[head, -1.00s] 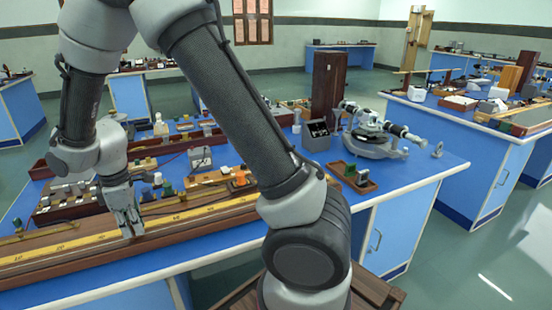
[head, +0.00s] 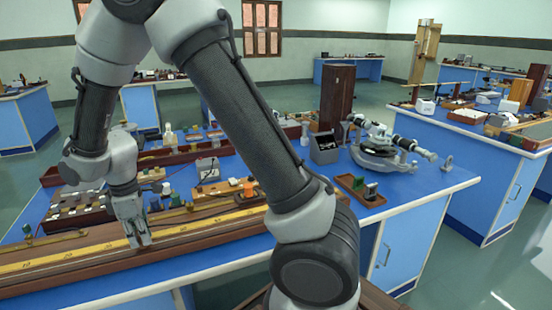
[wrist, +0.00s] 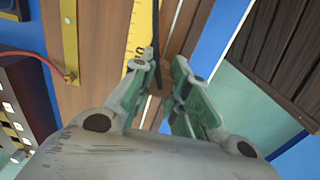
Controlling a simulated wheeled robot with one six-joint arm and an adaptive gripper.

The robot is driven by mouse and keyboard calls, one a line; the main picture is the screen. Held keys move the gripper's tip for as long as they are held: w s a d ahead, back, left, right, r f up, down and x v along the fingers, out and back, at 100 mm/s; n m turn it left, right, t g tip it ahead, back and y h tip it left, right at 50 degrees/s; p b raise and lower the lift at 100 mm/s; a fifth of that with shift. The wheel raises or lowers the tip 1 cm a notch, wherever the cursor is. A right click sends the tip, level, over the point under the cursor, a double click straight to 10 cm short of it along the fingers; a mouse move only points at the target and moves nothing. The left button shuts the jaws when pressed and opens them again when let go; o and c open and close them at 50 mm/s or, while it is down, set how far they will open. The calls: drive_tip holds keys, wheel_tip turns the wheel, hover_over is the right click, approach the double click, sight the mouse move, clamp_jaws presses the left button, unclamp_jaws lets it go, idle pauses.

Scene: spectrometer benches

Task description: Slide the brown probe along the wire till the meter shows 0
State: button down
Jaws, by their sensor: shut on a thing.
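My gripper (head: 140,240) is at the long wooden wire board (head: 200,233), over its front side beside the yellow scale (head: 50,259). In the wrist view my gripper (wrist: 168,82) has its fingers close together around the brown probe (wrist: 178,70), which is mostly hidden between the pads. A thin black rod or lead (wrist: 155,45) rises by the fingertips over the yellow scale (wrist: 139,35). The wire itself is too fine to make out. A small white-faced box (head: 207,168) behind the board may be the meter; its reading is too small to tell.
A brass strip (wrist: 69,40) with a red lead lies on the board. Dark boxes with terminals (head: 75,205) stand behind it. A spectrometer (head: 385,148) and a small wooden tray (head: 361,190) are at the bench's right. The board's front edge is near the bench edge.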

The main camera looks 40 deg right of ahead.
drive_tip(key=shift+s+d+f, duration=0.1)
drive_tip(key=shift+s+f, duration=0.05)
drive_tip(key=shift+s, duration=0.05)
drive_tip(key=c, duration=1.5)
unclamp_jaws()
drive_tip(key=shift+w, duration=0.1)
drive_tip(key=shift+o, duration=1)
drive_tip(key=shift+w, duration=0.1)
wheel_tip(320, 180, up, 12)
